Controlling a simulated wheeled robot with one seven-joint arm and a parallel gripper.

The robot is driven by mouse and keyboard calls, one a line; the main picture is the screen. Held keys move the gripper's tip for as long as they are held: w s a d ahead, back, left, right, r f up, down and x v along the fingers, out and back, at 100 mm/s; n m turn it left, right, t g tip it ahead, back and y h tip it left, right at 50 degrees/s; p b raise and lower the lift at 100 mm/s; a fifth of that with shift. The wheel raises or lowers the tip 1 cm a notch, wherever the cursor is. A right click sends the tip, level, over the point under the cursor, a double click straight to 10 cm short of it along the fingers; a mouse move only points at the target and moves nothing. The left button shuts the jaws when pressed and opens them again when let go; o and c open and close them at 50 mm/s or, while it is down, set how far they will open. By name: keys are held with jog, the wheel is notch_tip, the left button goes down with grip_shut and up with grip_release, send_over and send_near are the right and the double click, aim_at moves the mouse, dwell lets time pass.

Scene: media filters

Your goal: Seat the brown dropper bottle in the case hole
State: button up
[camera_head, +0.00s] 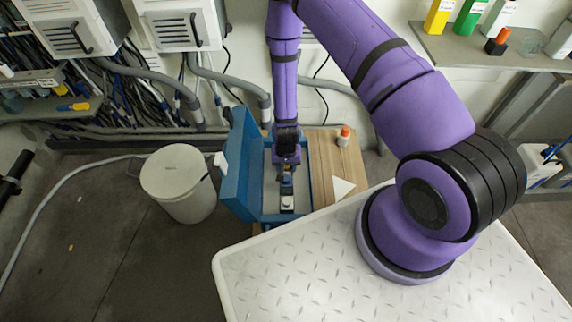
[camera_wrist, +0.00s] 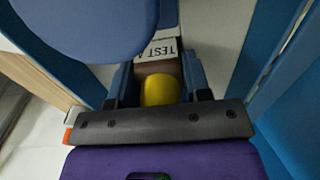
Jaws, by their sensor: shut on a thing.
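My gripper (camera_head: 287,178) points down inside the open blue case (camera_head: 238,212), whose lid stands up on the left. In the wrist view, my gripper (camera_wrist: 158,88) is shut on the brown dropper bottle (camera_wrist: 160,67). A yellow rounded top (camera_wrist: 160,91) faces the camera between the fingers, with brown beyond it. A white label reading "TEST A" (camera_wrist: 160,48) lies just past the bottle. The case hole and the bottle's lower end are hidden, so I cannot tell whether the bottle is in the hole.
A small white block (camera_head: 287,203) sits in the case near its front. On the wooden board (camera_head: 325,165) to the right stand an orange-capped bottle (camera_head: 343,136) and a white triangular piece (camera_head: 343,188). A lidded white bucket (camera_head: 179,180) stands left. A rounded blue-grey shape (camera_wrist: 85,28) blocks the upper-left wrist view.

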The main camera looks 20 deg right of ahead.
jog(key=shift+f, duration=0.15)
jog(key=o, duration=1)
jog(key=shift+r, duration=3.45)
jog(key=shift+r, duration=0.1)
